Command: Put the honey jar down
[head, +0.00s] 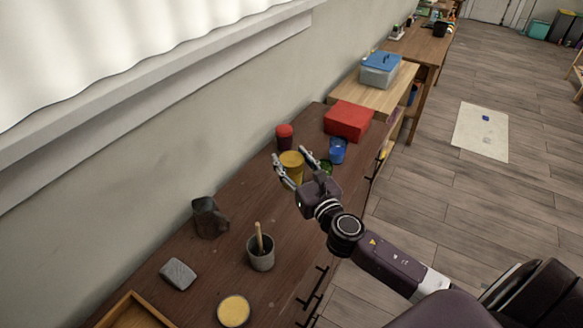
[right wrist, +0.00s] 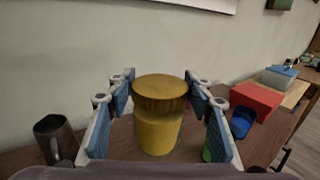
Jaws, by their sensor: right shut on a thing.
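The honey jar (head: 292,166) is yellow with a gold-brown lid, and it stands upright over the dark wooden cabinet top. In the right wrist view the honey jar (right wrist: 158,132) is centred between the two blue-padded fingers. My right gripper (head: 290,157) is shut on the jar, with one finger on each side; it also shows in the right wrist view (right wrist: 160,100). I cannot tell whether the jar's base touches the wood. My left gripper is not in view.
Around the jar are a dark red jar (head: 284,139), a red box (head: 348,121), a blue cup (head: 337,151) and a green item (head: 326,167). A dark mug (head: 208,218) and grey pot (head: 260,257) stand nearer. Bare cabinet top (head: 240,195) lies between mug and jar.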

